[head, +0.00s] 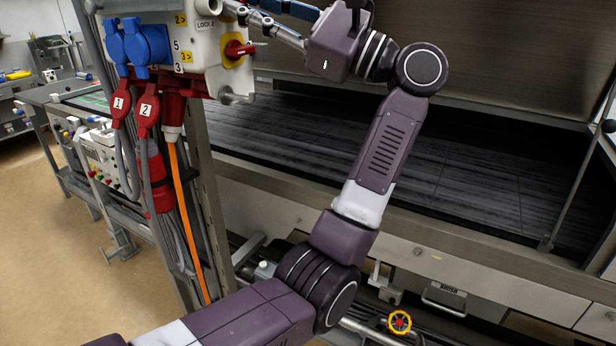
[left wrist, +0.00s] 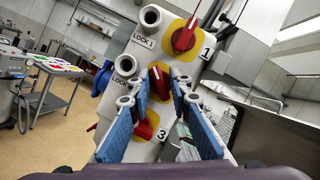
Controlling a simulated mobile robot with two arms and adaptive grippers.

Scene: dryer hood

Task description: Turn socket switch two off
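The white socket box (head: 203,55) is at the top left of the head view. In the left wrist view, red rotary switches on yellow plates run down its face: switch one (left wrist: 184,38) at the top, switch two (left wrist: 158,78) in the middle and switch three (left wrist: 144,128) below. Switch three (head: 238,50) also shows in the head view; switch two is out of that frame. My left gripper (left wrist: 161,88) is open, its blue-padded fingers on either side of switch two's handle. I cannot tell whether they touch it. My right gripper is not in view.
Blue plugs (head: 146,45) and red plugs (head: 146,108) with hanging cables are on the box's left side. White lock barrels (left wrist: 151,16) stick out beside the switches. A dark conveyor bed (head: 480,175) lies behind my arm. Open floor (head: 60,250) is at the left.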

